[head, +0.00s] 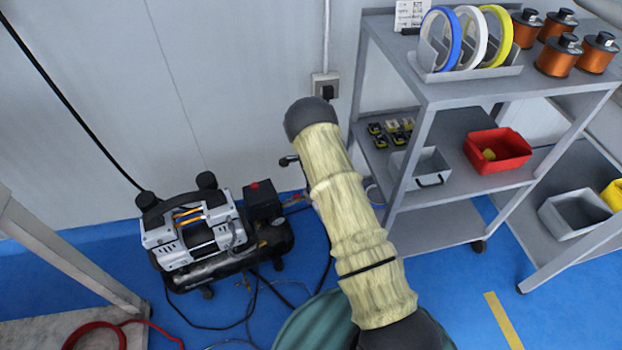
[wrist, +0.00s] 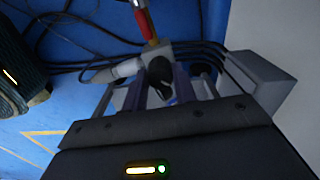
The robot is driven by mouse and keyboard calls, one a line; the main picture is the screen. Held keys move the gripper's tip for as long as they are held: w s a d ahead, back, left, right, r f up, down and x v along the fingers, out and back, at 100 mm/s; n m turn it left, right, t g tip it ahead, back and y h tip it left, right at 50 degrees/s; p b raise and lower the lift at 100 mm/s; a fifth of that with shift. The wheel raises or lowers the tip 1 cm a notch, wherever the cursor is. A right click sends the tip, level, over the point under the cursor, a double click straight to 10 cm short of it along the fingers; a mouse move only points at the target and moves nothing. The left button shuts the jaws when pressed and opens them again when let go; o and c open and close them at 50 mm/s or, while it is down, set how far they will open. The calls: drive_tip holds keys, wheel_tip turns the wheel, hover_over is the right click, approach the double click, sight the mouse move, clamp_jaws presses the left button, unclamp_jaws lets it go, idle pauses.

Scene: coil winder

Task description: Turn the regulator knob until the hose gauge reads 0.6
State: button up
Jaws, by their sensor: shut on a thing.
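In the wrist view my gripper (wrist: 158,92) is shut on a black knob (wrist: 159,72), with one finger on either side of it. The knob sits in front of a pale block (wrist: 154,52), which has a red hose (wrist: 142,18) with a brass-coloured end on its far side. A light grey cylindrical part (wrist: 112,71) sticks out to the left of the block. No readable gauge face shows in either view. In the head view my cream-sleeved arm covers the middle, and my gripper cannot be made out there.
An air compressor (head: 200,237) stands on the blue floor at left. A grey shelf rack (head: 440,92) with tape rolls, copper coils and a red bin (head: 497,150) stands at right. Black cables (wrist: 85,66) lie behind the block. A red hose (head: 95,328) lies at lower left.

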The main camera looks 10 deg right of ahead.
drive_tip(key=m+p, duration=0.1)
drive_tip(key=m, duration=0.3)
idle(0.4)
drive_tip(key=o, duration=1)
drive_tip(key=shift+r+p, duration=0.1)
drive_tip(key=shift+p, duration=0.2)
wheel_tip(320, 180, up, 17)
drive_tip(key=p, duration=0.4)
drive_tip(key=shift+r+p, duration=0.1)
drive_tip(key=shift+p, duration=0.25)
drive_tip(key=shift+r, duration=0.1)
